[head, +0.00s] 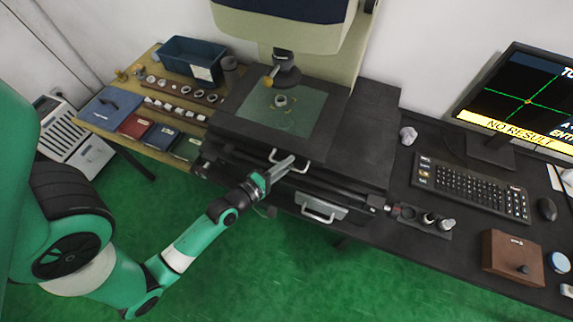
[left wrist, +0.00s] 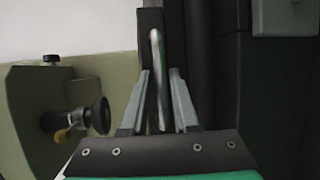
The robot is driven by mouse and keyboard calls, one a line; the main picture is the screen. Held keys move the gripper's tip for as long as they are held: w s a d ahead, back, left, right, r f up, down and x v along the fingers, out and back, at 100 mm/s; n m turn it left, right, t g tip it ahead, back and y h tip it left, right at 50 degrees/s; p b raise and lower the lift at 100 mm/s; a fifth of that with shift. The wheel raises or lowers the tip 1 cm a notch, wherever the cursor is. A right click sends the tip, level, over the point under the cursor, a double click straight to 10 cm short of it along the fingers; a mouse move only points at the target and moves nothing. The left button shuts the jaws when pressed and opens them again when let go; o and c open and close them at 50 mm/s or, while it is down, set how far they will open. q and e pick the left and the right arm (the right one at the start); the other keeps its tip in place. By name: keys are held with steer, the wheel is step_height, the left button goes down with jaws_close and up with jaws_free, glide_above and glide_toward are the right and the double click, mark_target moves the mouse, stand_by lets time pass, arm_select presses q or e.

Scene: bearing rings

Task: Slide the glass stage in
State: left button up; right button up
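The glass stage (head: 309,108) is a greenish plate on the dark machine bed, under the measuring head. A metal bearing ring (head: 280,101) sits on it. A pale bar handle (head: 303,167) is on the front side of the stage. My left gripper (head: 290,161) is at this handle, partly covering it. In the left wrist view the handle bar (left wrist: 157,70) stands between the two fingers of my left gripper (left wrist: 159,75). The fingers are apart, with narrow gaps beside the bar. My right gripper is not in view.
A second handle (head: 319,213) is lower on the machine front. A wooden side table with a blue bin (head: 190,60), rings on racks and several boxes stands left. Right are a small dark tray (head: 420,220), keyboard (head: 470,188), monitor (head: 520,95) and brown box (head: 512,258).

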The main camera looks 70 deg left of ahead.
arm_select(q)
steer(key=b+v, duration=0.5)
steer(key=v, duration=0.6)
steer(key=shift+s, duration=0.3)
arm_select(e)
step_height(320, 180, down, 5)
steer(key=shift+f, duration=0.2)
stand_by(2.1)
